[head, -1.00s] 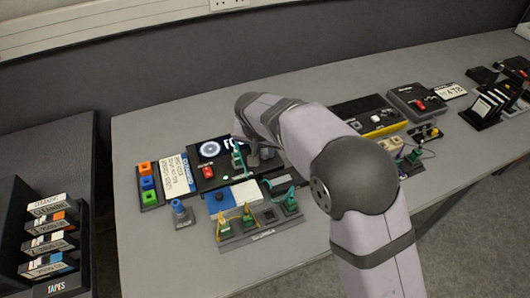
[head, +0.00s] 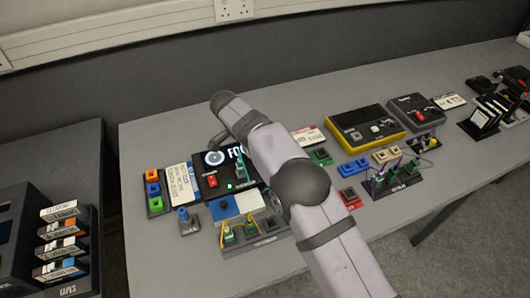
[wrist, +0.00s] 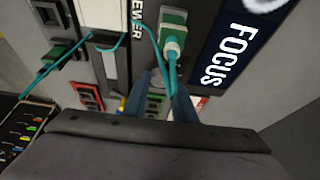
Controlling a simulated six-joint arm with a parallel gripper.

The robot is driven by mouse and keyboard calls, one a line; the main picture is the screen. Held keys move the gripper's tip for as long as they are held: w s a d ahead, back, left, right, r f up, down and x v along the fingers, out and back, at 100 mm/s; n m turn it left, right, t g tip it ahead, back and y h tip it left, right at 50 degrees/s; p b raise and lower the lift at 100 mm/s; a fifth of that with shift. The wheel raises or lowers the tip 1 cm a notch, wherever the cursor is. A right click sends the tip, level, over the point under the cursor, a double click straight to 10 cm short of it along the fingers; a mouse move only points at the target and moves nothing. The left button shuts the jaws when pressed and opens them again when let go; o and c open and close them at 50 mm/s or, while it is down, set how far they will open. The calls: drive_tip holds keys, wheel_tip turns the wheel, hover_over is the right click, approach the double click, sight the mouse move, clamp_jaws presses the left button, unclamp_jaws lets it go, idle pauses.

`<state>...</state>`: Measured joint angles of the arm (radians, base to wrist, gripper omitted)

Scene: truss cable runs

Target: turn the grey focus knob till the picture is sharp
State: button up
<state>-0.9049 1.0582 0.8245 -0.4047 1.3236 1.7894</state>
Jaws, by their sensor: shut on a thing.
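The black viewer (head: 208,191) stands at the left of the bench, with a red switch (head: 212,181) and a lit green lamp. Its screen (head: 213,158) shows a pale ring and the start of a word; my arm covers the rest. In the wrist view the screen (wrist: 228,55) reads FOCUS in crisp white letters, and only part of the ring shows. My gripper (wrist: 163,97) is at the viewer beside the screen, fingers shut on the grey focus knob, which is mostly hidden between them. In the head view my arm hides the gripper.
A green plug (wrist: 173,40) with a teal cable stands close to my fingers. A plug rack (head: 255,243) and a blue-topped knob (head: 187,218) are in front. A button block (head: 153,190) is left, a yellow-edged device (head: 365,128) right.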

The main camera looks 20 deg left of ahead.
drive_tip(key=shift+r+m+g+p, duration=0.1)
drive_tip(key=shift+m+g+p, duration=0.3)
drive_tip(key=shift+m+p, duration=0.55)
drive_tip(key=shift+w+a+m+h+p, duration=0.1)
drive_tip(key=shift+m+h+p, duration=0.2)
drive_tip(key=shift+m+p, duration=0.4)
drive_tip(key=o, duration=1)
drive_tip(key=shift+o, duration=0.2)
wheel_tip(320, 180, up, 8)
drive_tip(key=p, duration=0.4)
drive_tip(key=shift+r+p, duration=0.9)
drive_tip(key=shift+p, duration=0.1)
